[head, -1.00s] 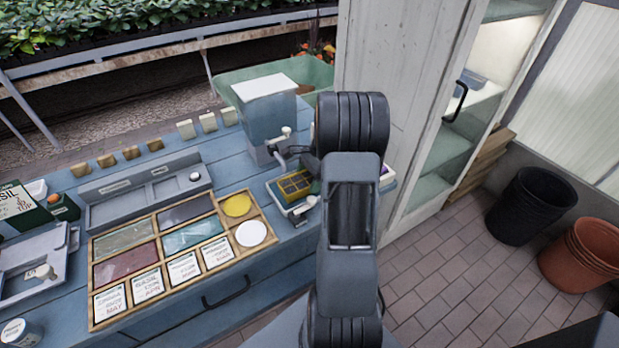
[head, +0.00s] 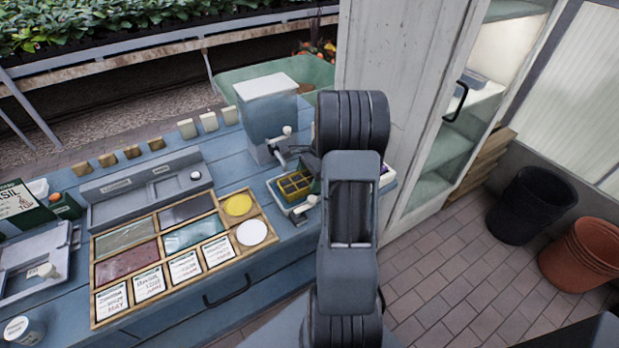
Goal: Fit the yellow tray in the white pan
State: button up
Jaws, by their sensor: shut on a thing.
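The yellow tray (head: 295,186), a small gridded piece with several compartments, is at the back right of the blue bench. It lies in or just above the white pan (head: 299,211), with the pale rim showing below it; I cannot tell whether it is fully seated. My gripper (head: 311,168) is mostly hidden behind my own arm, with only a dark part showing at the tray's right side. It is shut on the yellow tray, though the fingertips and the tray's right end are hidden.
A grey hopper (head: 267,108) with a crank stands just behind the pan. A wooden sorting frame (head: 100,285) with coloured panels and cards lies to the left. A pale cabinet wall (head: 402,110) rises close on the right. A black bin (head: 533,205) stands on the floor.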

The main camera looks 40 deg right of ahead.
jog(key=shift+f+b, duration=0.3)
jog(key=shift+f, duration=0.35)
dwell(0.4)
jog(key=o, duration=1.1)
jog(key=shift+o, duration=0.2)
jog(key=shift+f, duration=0.1)
jog(key=shift+r+p, duration=3.4)
jog(key=shift+r, duration=0.75)
